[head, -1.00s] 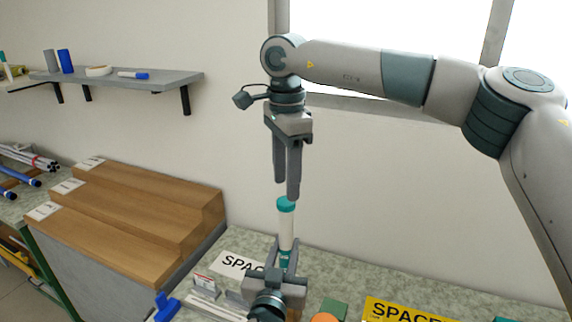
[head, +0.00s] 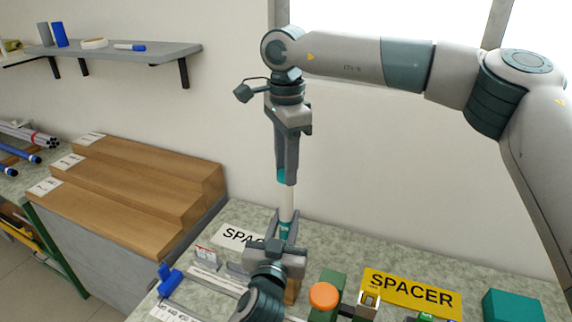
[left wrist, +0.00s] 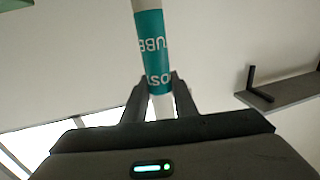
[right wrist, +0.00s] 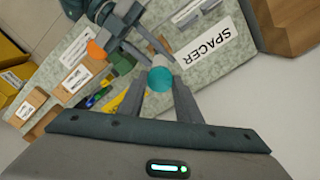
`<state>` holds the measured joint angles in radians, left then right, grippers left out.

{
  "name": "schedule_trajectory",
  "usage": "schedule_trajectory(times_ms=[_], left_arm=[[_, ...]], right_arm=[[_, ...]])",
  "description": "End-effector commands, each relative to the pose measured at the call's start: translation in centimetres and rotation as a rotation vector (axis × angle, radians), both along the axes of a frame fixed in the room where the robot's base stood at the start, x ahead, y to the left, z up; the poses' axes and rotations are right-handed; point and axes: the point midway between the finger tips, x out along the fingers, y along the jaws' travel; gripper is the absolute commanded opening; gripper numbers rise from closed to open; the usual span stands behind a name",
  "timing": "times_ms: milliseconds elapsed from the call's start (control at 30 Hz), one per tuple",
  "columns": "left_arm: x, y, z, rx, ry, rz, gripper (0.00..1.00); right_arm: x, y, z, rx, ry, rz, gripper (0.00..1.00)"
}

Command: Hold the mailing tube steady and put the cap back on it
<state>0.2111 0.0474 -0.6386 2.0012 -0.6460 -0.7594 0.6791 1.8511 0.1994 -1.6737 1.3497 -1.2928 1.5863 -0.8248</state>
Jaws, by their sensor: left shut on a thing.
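The mailing tube (head: 287,204) is white with a teal printed label and stands upright. My left gripper (head: 284,230) is shut on it low down at the label; the left wrist view also shows the tube (left wrist: 153,50) between the fingers. The teal cap (right wrist: 160,79) sits at the tube's top end; I cannot tell how far it is pressed down. My right gripper (head: 287,180) points straight down over the tube, its fingers on either side of the cap (head: 282,175). In the right wrist view the fingers (right wrist: 160,85) look apart, with small gaps beside the cap.
An orange round-topped item (head: 324,296), a yellow SPACER sign (head: 412,291) and a teal block (head: 513,306) are on the bench right of my left gripper. Wooden steps (head: 130,205) stand at left, below a grey wall shelf (head: 120,55).

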Motion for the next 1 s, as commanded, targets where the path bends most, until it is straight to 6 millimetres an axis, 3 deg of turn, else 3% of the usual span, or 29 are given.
schedule_trajectory(times_ms=[267,1000], left_arm=[[0.00,0.01,-0.03,0.000,0.001,0.000,0.00],[0.01,0.01,-0.03,0.000,0.001,0.000,0.00]], right_arm=[[-0.02,0.01,-0.01,0.001,0.001,-0.124,0.04],[0.00,0.02,-0.06,-0.001,0.002,-1.236,0.04]])
